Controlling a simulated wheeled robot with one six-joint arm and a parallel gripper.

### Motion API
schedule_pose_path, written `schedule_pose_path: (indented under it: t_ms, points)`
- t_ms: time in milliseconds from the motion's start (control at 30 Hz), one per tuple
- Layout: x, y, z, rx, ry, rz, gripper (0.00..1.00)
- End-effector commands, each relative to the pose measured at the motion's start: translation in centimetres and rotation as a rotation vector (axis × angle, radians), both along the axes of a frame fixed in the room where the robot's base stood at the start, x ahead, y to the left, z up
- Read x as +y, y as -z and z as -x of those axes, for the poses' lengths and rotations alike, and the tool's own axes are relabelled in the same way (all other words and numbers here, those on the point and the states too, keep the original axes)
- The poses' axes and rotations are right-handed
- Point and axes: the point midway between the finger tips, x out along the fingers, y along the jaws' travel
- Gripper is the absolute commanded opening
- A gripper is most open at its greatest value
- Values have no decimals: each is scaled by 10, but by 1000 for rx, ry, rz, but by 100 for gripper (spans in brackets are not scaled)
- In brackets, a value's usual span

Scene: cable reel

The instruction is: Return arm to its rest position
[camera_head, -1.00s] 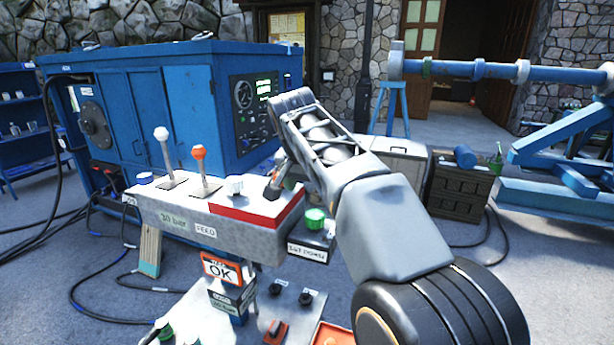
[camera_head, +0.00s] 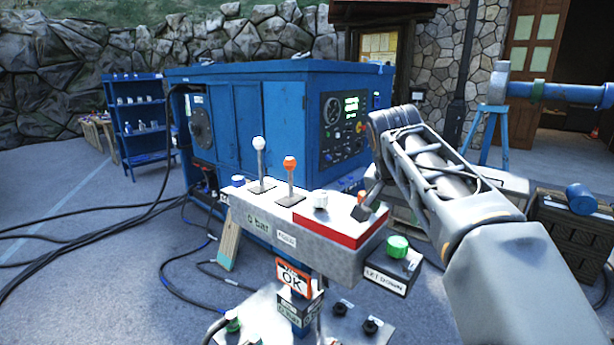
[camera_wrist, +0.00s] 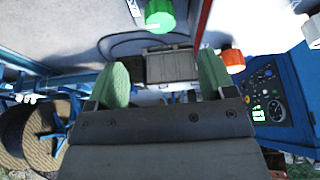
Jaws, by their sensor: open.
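My arm reaches in from the right in the head view, and its outer end hides most of my gripper there. In the wrist view my gripper (camera_wrist: 155,85) shows two green fingertips set wide apart, with nothing between them. The control console (camera_head: 300,229) with its levers stands left of the arm in the head view. Its red panel (camera_head: 335,232) lies close beside the arm's end. A green knob (camera_head: 398,246) sits at the console's right corner; a green knob also shows above my fingers in the wrist view (camera_wrist: 160,15).
A blue machine cabinet (camera_head: 240,115) with a gauge panel (camera_head: 343,128) stands behind the console. A dark crate (camera_head: 575,235) and blue stand (camera_head: 490,135) are at the right. Cables (camera_head: 90,230) lie across the ground at left. A blue shelf (camera_head: 140,125) stands farther back.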

Motion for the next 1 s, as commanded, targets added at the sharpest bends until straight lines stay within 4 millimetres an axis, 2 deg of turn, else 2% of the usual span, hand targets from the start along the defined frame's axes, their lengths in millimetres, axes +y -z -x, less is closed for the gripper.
schedule_pose_path:
  t_ms: [167, 400, 600, 700, 800, 1000]
  points:
    - [16, 48, 33, 25, -219, -8, 76]
    - [39, 133, 90, 27, -524, -13, 76]
    - [50, 188, 127, 19, -678, -11, 76]
    - [53, 204, 137, 16, -718, -9, 76]
    - [54, 212, 143, 14, -739, -8, 76]
    - [55, 215, 144, 15, -746, -7, 76]
